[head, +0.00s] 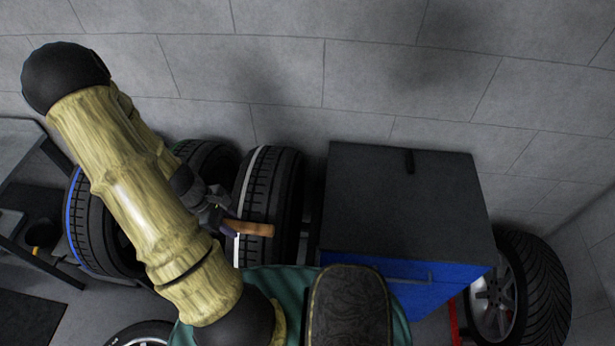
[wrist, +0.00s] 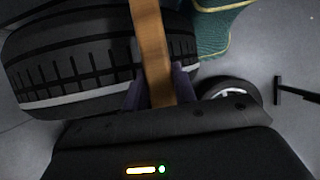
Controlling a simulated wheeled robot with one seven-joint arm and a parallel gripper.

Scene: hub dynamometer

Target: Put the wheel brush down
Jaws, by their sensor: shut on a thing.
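The wheel brush shows as a brown wooden handle (head: 250,228) in the head view, pointing right from my gripper (head: 226,226). In the wrist view the handle (wrist: 151,45) runs up between the two dark purple fingers of my gripper (wrist: 158,92), which are shut on it. The brush's bristle end is not seen in either view. The handle is in front of a dark tyre with a white stripe (head: 282,185) in the head view. I cannot tell whether it touches the tyre.
A blue cabinet with a black top (head: 400,205) stands right of the tyres, with a small black object (head: 409,161) near its back edge. A blue-striped tyre (head: 92,235) is at left, beside a grey bench (head: 22,150). A wheel (head: 515,290) stands at right. A wall closes the back.

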